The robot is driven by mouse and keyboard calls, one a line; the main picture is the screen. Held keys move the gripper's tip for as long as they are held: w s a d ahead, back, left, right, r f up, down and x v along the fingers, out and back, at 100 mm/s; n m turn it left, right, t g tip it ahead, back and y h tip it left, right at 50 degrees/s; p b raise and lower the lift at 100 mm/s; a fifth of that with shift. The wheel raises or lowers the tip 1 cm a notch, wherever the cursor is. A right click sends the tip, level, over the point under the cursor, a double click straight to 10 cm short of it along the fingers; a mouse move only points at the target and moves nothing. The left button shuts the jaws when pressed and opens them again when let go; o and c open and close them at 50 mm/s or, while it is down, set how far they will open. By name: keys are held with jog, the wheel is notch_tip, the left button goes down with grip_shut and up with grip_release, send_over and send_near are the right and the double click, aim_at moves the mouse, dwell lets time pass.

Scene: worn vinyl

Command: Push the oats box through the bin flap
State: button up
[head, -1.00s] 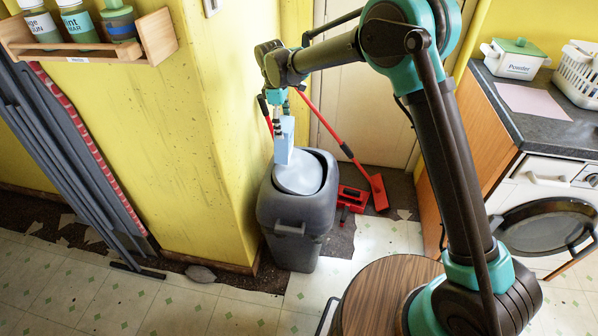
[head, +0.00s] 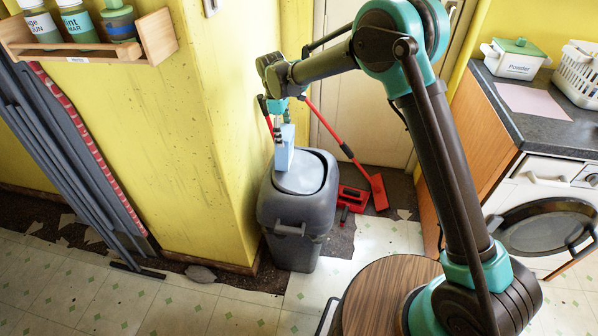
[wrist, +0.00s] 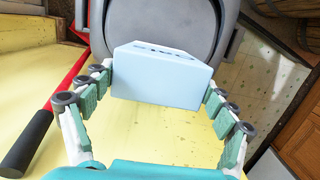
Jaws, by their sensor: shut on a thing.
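The oats box (head: 284,158) is a pale blue box with dark lettering, seen at its end in the wrist view (wrist: 160,75). My gripper (head: 284,138) is shut on it, with a green-padded finger on each side. It holds the box over the back left part of the grey bin (head: 297,222). The bin's grey flap (head: 303,175) looks nearly level in its frame and lies beyond the box in the wrist view (wrist: 165,20). The box's lower end overlaps the flap in the head view; I cannot tell if they touch.
A yellow wall (head: 215,130) stands close left of the bin. A red-handled floor tool (head: 376,190) leans behind it, with a red dustpan (head: 352,195) on the floor. The washing machine (head: 550,220) is to the right, its door open.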

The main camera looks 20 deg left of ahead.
jog(key=shift+f, duration=0.1)
jog(key=o, duration=1.7)
jog(key=shift+o, duration=0.2)
jog(key=shift+r, duration=5)
